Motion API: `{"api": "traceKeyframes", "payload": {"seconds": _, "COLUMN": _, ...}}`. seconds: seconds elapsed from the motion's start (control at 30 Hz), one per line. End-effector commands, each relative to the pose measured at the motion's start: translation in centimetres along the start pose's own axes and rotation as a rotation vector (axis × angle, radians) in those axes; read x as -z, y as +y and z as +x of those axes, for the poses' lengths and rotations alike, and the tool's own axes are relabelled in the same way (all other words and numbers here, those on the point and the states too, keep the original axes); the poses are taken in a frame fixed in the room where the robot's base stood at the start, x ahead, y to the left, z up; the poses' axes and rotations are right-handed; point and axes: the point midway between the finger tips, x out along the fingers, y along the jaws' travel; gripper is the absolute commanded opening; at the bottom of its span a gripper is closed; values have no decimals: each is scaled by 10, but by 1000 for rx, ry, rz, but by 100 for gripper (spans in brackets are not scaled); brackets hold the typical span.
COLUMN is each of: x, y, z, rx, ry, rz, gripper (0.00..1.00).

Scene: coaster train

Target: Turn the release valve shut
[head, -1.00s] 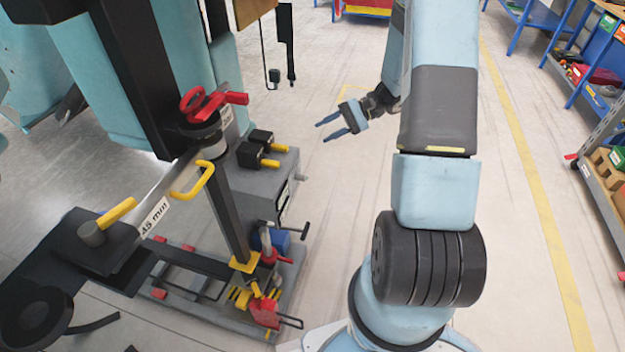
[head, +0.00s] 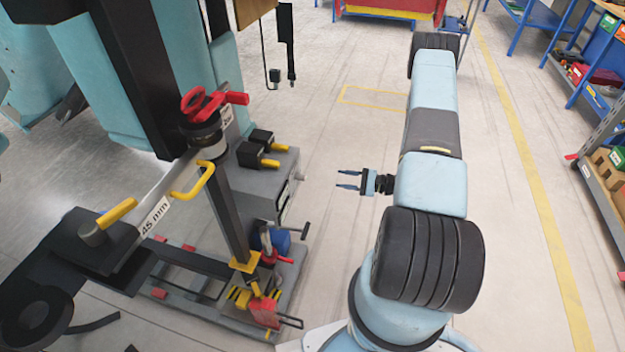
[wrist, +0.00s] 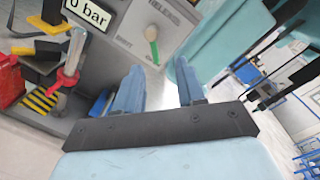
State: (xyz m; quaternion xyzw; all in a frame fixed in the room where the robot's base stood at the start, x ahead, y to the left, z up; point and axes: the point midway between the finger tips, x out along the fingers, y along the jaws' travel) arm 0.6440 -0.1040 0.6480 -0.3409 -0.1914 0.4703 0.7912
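The release valve (wrist: 152,40) shows in the wrist view as a small lever with a green and pale handle on a grey panel (wrist: 128,25). Lettering that seems to read RELEASE is above it and SHUT is to its left. The handle hangs nearly straight down in the picture. In the head view the panel's face is turned mostly away, on the right side of a grey box (head: 262,205). My gripper (head: 346,180) is open and empty, to the right of the box and apart from it. In the wrist view its blue fingers (wrist: 158,85) spread below the valve, not touching it.
A "0 bar" display (wrist: 85,14) and a red-handled lever (wrist: 70,70) are left of the panel. Yellow-handled black blocks (head: 258,150) top the box. A T-handle (head: 300,231) sticks out below it. Open floor (head: 350,130) lies around my gripper; shelves (head: 605,150) stand far right.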

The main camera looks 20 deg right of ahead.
Motion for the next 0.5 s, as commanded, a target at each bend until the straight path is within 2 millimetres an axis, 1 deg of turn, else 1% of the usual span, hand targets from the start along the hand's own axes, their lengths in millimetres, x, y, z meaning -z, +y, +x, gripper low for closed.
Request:
{"api": "traceKeyframes", "payload": {"seconds": 0.03, "x": 6, "y": 9, "z": -4, "rx": 19, "ry": 13, "rz": 9, "gripper": 39}}
{"api": "traceKeyframes", "payload": {"seconds": 0.1, "x": 12, "y": 17, "z": -7, "rx": 40, "ry": 27, "rz": 13, "gripper": 39}}
{"api": "traceKeyframes", "payload": {"seconds": 0.27, "x": 20, "y": 27, "z": -10, "rx": 67, "ry": 44, "rz": 19, "gripper": 39}}
{"api": "traceKeyframes", "payload": {"seconds": 0.37, "x": 21, "y": 28, "z": -6, "rx": 72, "ry": 47, "rz": 19, "gripper": 39}}
{"api": "traceKeyframes", "payload": {"seconds": 0.5, "x": 21, "y": 27, "z": 9, "rx": 71, "ry": 45, "rz": 19, "gripper": 39}}
